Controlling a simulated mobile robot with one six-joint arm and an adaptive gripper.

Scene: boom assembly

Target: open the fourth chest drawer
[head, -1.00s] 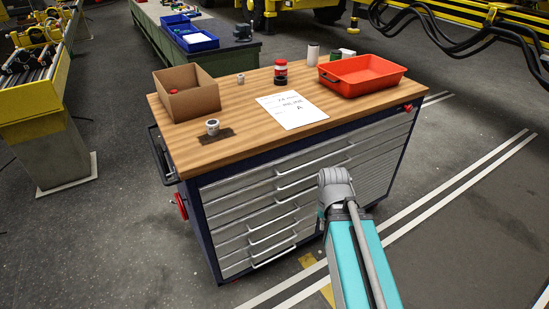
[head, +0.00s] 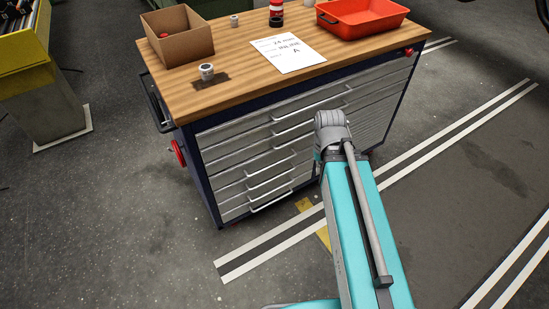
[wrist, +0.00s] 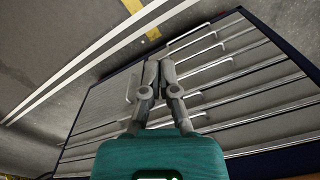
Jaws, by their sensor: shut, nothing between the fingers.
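The chest (head: 207,190) is a dark blue cabinet with several silver drawers and long bar handles. All its drawers look shut. The fourth drawer is among the lower fronts, partly behind my arm in the head view; I cannot mark it out for certain. In the wrist view the drawer fronts (wrist: 108,104) and handles (wrist: 192,38) run aslant across the picture. My gripper (wrist: 158,66) is shut and empty, in front of the drawer fronts. It looks apart from the handles, but the gap is hard to judge. In the head view my arm hides the gripper.
On the wooden top stand a cardboard box (head: 178,46), a red tray (head: 362,22), a paper sheet (head: 288,54) and small containers. A red knob (head: 178,152) sticks out at the chest's left side. The floor (head: 120,235) in front is clear, with painted lines.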

